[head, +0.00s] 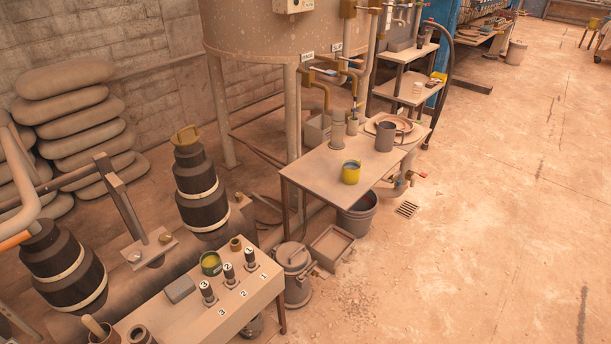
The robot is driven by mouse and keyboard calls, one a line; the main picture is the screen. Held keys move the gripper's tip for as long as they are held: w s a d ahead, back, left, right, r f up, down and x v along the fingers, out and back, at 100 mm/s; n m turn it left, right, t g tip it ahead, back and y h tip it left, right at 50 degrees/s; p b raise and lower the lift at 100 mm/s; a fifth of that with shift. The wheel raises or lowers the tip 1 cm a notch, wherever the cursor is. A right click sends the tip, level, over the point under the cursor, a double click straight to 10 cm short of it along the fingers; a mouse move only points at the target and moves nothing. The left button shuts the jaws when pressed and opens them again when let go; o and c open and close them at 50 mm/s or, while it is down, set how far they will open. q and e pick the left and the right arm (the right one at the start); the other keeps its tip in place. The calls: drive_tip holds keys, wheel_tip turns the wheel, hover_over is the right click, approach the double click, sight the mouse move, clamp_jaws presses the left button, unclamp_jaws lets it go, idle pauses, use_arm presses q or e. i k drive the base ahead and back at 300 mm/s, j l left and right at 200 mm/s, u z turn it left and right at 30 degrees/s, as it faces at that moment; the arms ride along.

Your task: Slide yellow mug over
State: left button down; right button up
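The yellow mug (350,174) stands upright on the pale table (318,174) in the middle of the head view, near its front right edge. Its inside looks greyish blue. A dark grey mug (385,137) stands behind it to the right, apart from it. Neither of my grippers can be made out in this view, and nothing is touching the yellow mug.
Grey cylinders (338,136) and a round dish (402,123) are at the table's back. A bucket (357,216) stands below. A nearer bench (190,318) holds numbered pegs and a green-and-yellow tin (210,264). The table's left part is clear.

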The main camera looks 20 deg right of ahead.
sight(350, 168)
drive_tip(key=i+l+u, duration=0.2)
drive_tip(key=l+u, duration=0.25)
drive_tip(key=l, duration=0.25)
drive_tip(key=i+l+u, duration=0.1)
drive_tip(key=l+u, duration=0.35)
drive_tip(key=l, duration=0.3)
drive_tip(key=l+u, duration=0.4)
drive_tip(key=l, duration=0.3)
